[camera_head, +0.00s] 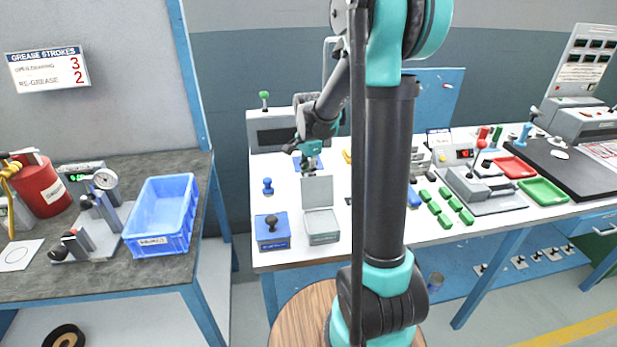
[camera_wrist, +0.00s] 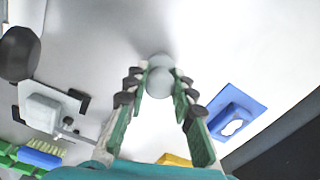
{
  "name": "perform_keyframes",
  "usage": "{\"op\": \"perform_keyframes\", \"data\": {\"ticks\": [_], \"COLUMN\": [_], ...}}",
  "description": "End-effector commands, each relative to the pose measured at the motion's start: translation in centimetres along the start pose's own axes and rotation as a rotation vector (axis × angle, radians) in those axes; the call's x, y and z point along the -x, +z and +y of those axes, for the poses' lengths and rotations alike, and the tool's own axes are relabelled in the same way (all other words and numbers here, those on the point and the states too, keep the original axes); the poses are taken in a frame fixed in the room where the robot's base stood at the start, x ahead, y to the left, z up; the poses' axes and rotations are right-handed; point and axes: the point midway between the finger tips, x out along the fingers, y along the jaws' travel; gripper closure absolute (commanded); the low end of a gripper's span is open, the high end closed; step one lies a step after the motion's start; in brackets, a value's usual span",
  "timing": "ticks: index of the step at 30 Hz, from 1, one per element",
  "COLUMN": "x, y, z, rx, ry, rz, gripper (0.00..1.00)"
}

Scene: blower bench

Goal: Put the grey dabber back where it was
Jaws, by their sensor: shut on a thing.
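The grey dabber (camera_wrist: 160,76) is between the fingertips of my gripper (camera_wrist: 158,82) in the wrist view, its round pale head showing. My gripper is shut on it. In the head view my gripper (camera_head: 309,158) is over the back left of the white bench, near a blue plate (camera_head: 297,163). The dabber is small there and partly hidden by the fingers. In the wrist view a blue plate with a white shape (camera_wrist: 235,118) lies to the right of the fingers, apart from the dabber. I cannot tell whether the dabber touches the bench.
A blue dabber (camera_head: 268,186) stands left of my gripper. In front are a blue box with a black knob (camera_head: 273,243) and a grey box with an open lid (camera_head: 322,229). Several green blocks (camera_head: 445,221) lie to the right. My arm hides the bench's middle.

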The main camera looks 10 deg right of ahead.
Motion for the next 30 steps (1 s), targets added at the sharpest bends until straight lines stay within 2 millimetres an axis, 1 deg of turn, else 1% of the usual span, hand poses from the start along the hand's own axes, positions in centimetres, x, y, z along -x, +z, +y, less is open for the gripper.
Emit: {"op": "perform_keyframes", "data": {"ticks": [1,2,6,7,16,20,23,30], "x": [-0.2,-0.2,-0.2,-0.2,0.0,0.8,2.3,7.0], "y": [0.0,0.0,0.0,0.0,0.0,0.0,0.0,0.0], "z": [0.0,0.0,0.0,0.0,0.0,0.0,0.0,0.1], "rx": [0.0,0.0,0.0,0.0,0.0,0.0,0.0,0.0], "ry": [0.0,0.0,0.0,0.0,0.0,0.0,0.0,0.0], "rz": [0.0,0.0,0.0,0.0,0.0,0.0,0.0,0.0], "gripper": [1.0,0.74,0.57,0.55,0.55,0.55,0.55,0.55]}}
